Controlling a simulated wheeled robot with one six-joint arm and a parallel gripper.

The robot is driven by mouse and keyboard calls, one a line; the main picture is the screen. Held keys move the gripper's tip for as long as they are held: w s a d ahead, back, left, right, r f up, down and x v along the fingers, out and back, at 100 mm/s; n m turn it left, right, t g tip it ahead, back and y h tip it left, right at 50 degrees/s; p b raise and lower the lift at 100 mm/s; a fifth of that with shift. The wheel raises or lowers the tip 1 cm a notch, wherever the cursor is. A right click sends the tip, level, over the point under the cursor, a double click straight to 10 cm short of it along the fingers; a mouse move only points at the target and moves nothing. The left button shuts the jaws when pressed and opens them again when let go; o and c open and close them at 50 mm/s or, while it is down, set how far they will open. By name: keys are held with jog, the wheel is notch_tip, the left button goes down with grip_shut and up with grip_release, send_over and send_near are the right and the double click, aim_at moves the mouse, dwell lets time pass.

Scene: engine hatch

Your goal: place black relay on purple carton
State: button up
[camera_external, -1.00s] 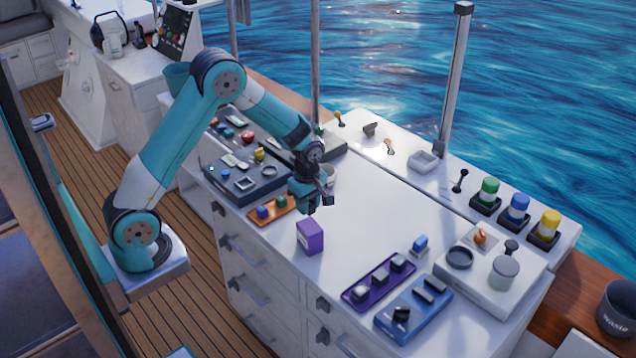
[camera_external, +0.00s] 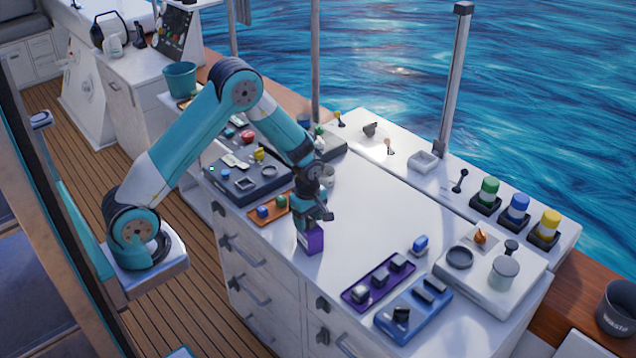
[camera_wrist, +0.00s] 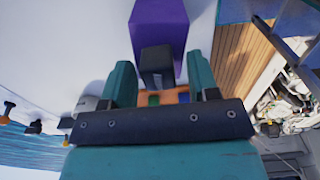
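The purple carton (camera_external: 311,240) stands upright on the white counter; it fills the upper middle of the wrist view (camera_wrist: 158,25). The black relay (camera_wrist: 157,66) is a small dark block between my fingers, overlapping the carton in the wrist view. Whether it rests on the carton or is just above it I cannot tell. My gripper (camera_wrist: 157,80) has its two teal fingers apart, with gaps showing on both sides of the relay. In the external view my gripper (camera_external: 316,216) is right over the carton and hides its top.
An orange tray (camera_external: 283,220) with blue and green pieces lies close left of the carton. A purple tray (camera_external: 350,298) and a blue tray (camera_external: 385,325) with dark blocks lie to the right. A blue piece (camera_external: 419,244) lies near them. The counter behind the carton is clear.

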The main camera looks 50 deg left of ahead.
notch_tip(320, 180, up, 12)
jog(key=b, duration=0.3)
jog(key=s+a+r+m+y, duration=0.2)
jog(key=s+a+r+m, duration=0.4)
jog(key=s+a, duration=0.6)
jog(key=s+a+r+m+y, duration=0.2)
jog(key=s+a+m, duration=0.3)
jog(key=s+a, duration=0.5)
jog(key=s+r, duration=0.1)
jog(key=s, duration=0.3)
